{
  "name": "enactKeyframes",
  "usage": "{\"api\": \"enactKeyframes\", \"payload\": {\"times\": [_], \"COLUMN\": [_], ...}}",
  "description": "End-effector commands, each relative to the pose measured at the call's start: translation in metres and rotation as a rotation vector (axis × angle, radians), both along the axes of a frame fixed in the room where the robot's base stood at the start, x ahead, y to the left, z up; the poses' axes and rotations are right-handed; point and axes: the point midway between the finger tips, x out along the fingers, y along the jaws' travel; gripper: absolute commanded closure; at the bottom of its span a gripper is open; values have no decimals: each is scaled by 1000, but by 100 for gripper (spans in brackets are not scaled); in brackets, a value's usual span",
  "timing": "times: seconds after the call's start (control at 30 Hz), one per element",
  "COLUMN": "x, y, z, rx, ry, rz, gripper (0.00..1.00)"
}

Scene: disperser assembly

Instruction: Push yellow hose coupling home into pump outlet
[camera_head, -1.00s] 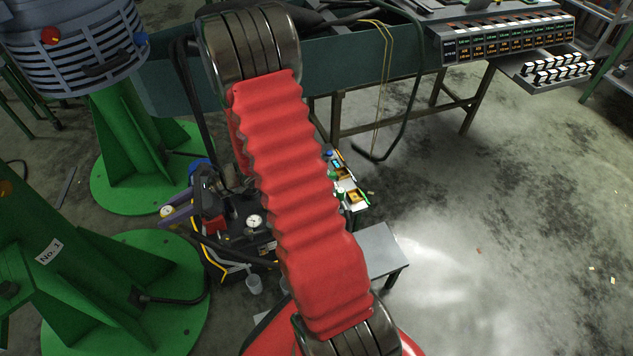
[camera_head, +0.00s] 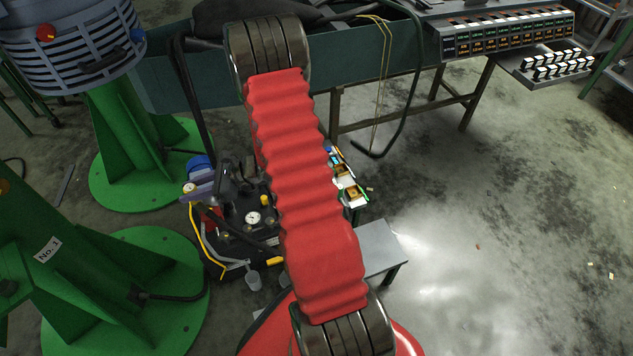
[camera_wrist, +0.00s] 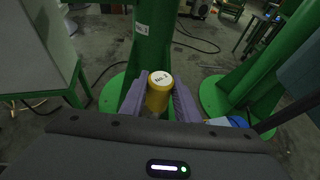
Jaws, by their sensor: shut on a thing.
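The yellow hose coupling (camera_wrist: 158,97) is a yellow cylinder with a round white "No. 2" label on its end. In the wrist view it sits between the two purple fingers of my gripper (camera_wrist: 159,105), which is shut on it. In the head view my gripper (camera_head: 203,192) shows as a small purple shape at the left side of the pump (camera_head: 237,222), a dark unit with a white gauge. The coupling's pale end (camera_head: 189,188) shows at its tip. I cannot make out the pump outlet or whether the coupling touches it.
A workbench (camera_head: 345,62) runs across the back. The floor at right is mostly clear.

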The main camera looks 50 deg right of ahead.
Motion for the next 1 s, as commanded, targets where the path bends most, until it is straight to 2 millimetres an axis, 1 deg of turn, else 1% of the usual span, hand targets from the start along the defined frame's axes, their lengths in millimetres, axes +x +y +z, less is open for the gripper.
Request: {"api": "enactKeyframes", "payload": {"times": [0.03,0.23,0.33,0.5,0.67,0.7,0.77,1.0], "x": [3,9,9,2,-10,-14,-21,-56], "y": [-18,-83,-115,-169,-217,-229,-247,-313], "z": [-9,-41,-58,-87,-116,-124,-135,-180], "rx": [3,9,10,11,10,10,10,6], "ry": [-1,-6,-8,-10,-9,-9,-7,-3], "rz": [-38,-186,-257,-378,-491,-519,-562,-729], "gripper": [100,100,100,100,100,100,100,100]}}
